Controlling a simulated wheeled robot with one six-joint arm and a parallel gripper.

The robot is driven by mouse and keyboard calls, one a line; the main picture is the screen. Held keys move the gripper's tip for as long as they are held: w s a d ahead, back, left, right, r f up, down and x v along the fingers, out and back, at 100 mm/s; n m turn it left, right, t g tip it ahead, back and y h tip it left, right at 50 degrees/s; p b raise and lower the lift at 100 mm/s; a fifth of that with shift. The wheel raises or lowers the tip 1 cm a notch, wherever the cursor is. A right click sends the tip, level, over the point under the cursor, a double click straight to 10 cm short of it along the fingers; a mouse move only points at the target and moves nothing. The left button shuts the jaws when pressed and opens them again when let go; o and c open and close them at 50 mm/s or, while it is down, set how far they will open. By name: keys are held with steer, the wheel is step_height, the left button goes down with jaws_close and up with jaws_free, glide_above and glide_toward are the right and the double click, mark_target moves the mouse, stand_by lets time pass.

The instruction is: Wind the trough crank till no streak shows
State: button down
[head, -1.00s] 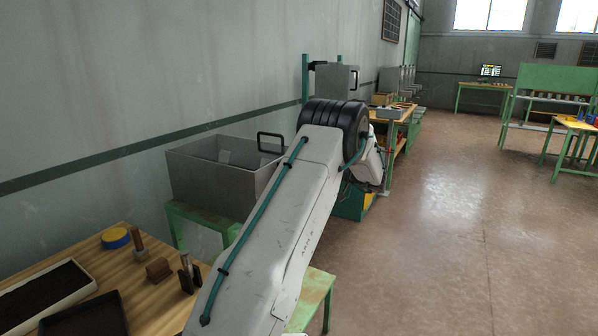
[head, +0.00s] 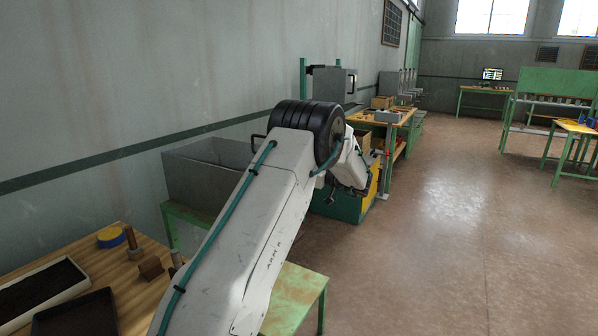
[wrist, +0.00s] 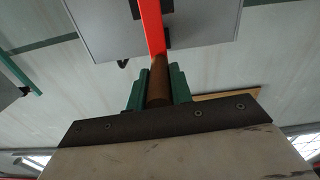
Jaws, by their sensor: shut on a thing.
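In the wrist view my gripper (wrist: 158,88) has its green fingers shut around a brown round crank handle (wrist: 159,78). A red crank arm (wrist: 153,25) runs from the handle up to a dark mount on a light grey box face (wrist: 205,35). I cannot tell from this view which box in the head view that is. In the head view a grey open-topped trough (head: 205,178) stands on a green stand, partly behind my arm. My gripper and the crank cannot be made out clearly there. No streak can be made out.
A wooden bench (head: 140,285) with dark trays, a yellow-and-blue roll (head: 110,237) and small blocks is at lower left. A green-and-yellow cabinet (head: 345,207) is beyond my arm. The floor on the right (head: 440,240) is clear.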

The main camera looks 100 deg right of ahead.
steer(key=c, duration=1.3)
jaws_free()
steer(key=shift+w, duration=0.1)
steer(key=shift+o, duration=0.2)
steer(key=v, duration=0.8)
